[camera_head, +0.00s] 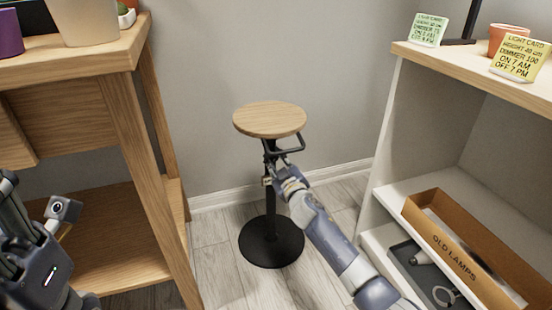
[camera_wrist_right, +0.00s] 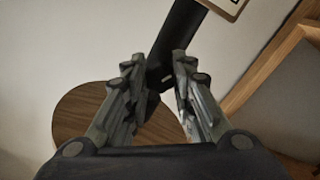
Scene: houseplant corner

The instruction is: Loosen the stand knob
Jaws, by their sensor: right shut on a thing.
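The stand has a round wooden top (camera_head: 270,119), a black post (camera_head: 270,213) and a round black base (camera_head: 272,244). It stands upright on the floor. The knob's outline does not show apart from the dark post (camera_wrist_right: 178,38). The wooden top also shows there (camera_wrist_right: 85,115). My left gripper (camera_head: 40,225) is at the left edge, away from the stand; its fingertips are unclear.
A wooden bench (camera_head: 125,60) with pots stands at left. A white shelf (camera_head: 385,130) at right holds cards and an orange pot (camera_head: 505,38). A cardboard box marked "OLD LAMPS" (camera_head: 455,256) and a grey tray (camera_head: 408,252) sit lower. Floor around the base is clear.

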